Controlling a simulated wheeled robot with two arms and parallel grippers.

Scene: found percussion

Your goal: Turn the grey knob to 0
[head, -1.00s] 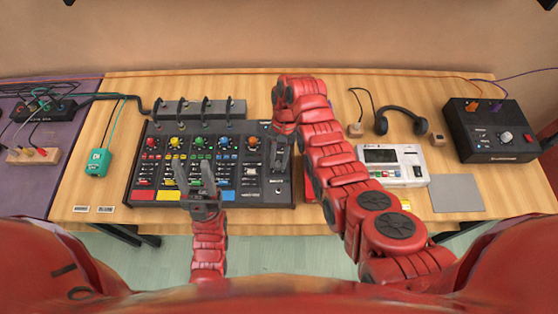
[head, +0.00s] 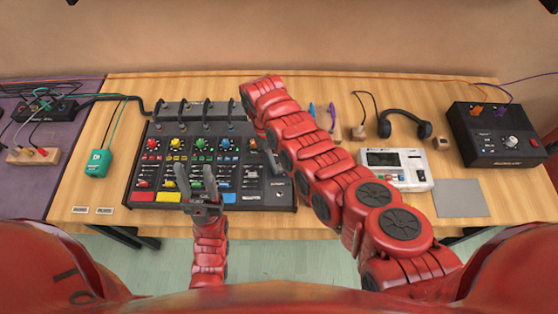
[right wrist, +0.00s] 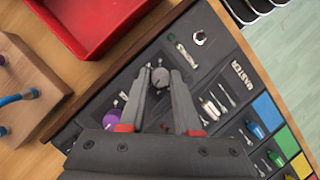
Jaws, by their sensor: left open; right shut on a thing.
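The grey knob (right wrist: 160,77) is a round grey cap on the dark mixer panel, seen in the right wrist view between my right fingertips. My right gripper (right wrist: 160,73) is shut on it, a finger on each side. Any pointer or scale marks of the knob are hidden or too small to read. In the head view the mixer (head: 158,195) lies at the middle left of the table, and my right arm hides much of its right edge. My left gripper (head: 196,172) is open and empty above the mixer's lower front part.
In the right wrist view a red tray (right wrist: 98,45) and a wooden block (right wrist: 38,70) with plugs lie beside the mixer. In the head view a white device (head: 412,180), headphones (head: 424,129) and a black box (head: 489,150) stand on the right. A teal box (head: 98,163) lies left.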

